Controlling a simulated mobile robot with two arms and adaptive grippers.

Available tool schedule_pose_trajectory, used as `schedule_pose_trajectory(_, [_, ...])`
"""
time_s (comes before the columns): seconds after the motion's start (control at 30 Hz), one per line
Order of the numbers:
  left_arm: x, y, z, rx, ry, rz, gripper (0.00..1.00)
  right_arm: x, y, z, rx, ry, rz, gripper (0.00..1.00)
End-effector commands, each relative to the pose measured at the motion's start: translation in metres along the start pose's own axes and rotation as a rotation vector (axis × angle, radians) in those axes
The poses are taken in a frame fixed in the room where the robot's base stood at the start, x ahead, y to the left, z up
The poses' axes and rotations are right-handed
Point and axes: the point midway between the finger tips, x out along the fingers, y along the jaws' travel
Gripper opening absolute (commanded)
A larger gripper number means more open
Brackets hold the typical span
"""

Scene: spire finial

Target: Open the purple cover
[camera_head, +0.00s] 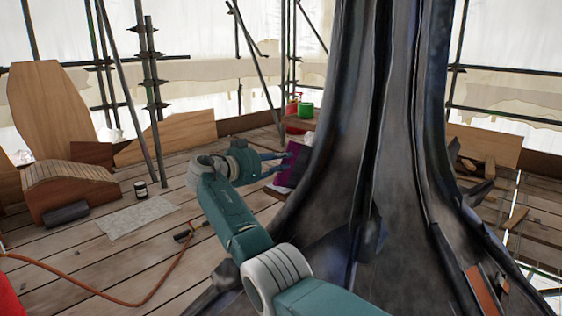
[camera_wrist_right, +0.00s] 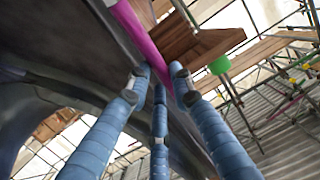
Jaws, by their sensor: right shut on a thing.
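The purple cover (camera_head: 296,166) shows as a dark purple panel beside the left flank of the dark spire, partly hidden behind it. In the right wrist view it is seen edge-on as a bright magenta strip (camera_wrist_right: 137,33) running down between my fingers. My right gripper (camera_head: 284,161) reaches it from the left, with its blue fingers at the panel's edge. In the wrist view the fingertips (camera_wrist_right: 158,80) lie on both sides of the strip and are shut on it. How far the cover stands out from the spire is hard to tell. My left gripper is not in view.
The large dark spire (camera_head: 385,130) fills the centre right, close to my arm. A green container (camera_head: 305,109) stands on a wooden surface behind the cover. An orange hose (camera_head: 120,296), a mat (camera_head: 137,217) and a small can (camera_head: 141,188) lie on the plank floor at left.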

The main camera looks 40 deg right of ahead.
Motion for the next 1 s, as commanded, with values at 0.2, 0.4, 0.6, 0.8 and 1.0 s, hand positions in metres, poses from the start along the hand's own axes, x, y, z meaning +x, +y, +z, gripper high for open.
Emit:
schedule_pose_trajectory(0.2, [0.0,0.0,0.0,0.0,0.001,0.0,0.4,-0.001,-0.004,-0.003,0.005,0.002,-0.013,0.0])
schedule_pose_trajectory(0.4, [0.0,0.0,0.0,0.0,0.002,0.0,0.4,-0.001,-0.004,-0.003,0.005,0.002,-0.013,0.35])
schedule_pose_trajectory(0.6, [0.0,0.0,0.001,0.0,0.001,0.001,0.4,-0.001,-0.003,-0.002,0.003,0.001,-0.01,0.41])
schedule_pose_trajectory(0.8, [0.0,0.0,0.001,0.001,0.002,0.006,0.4,-0.003,-0.003,-0.001,0.002,0.001,-0.009,0.41])
schedule_pose_trajectory(1.0, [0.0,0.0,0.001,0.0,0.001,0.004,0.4,-0.03,-0.003,0.0,0.002,0.0,-0.011,0.41])
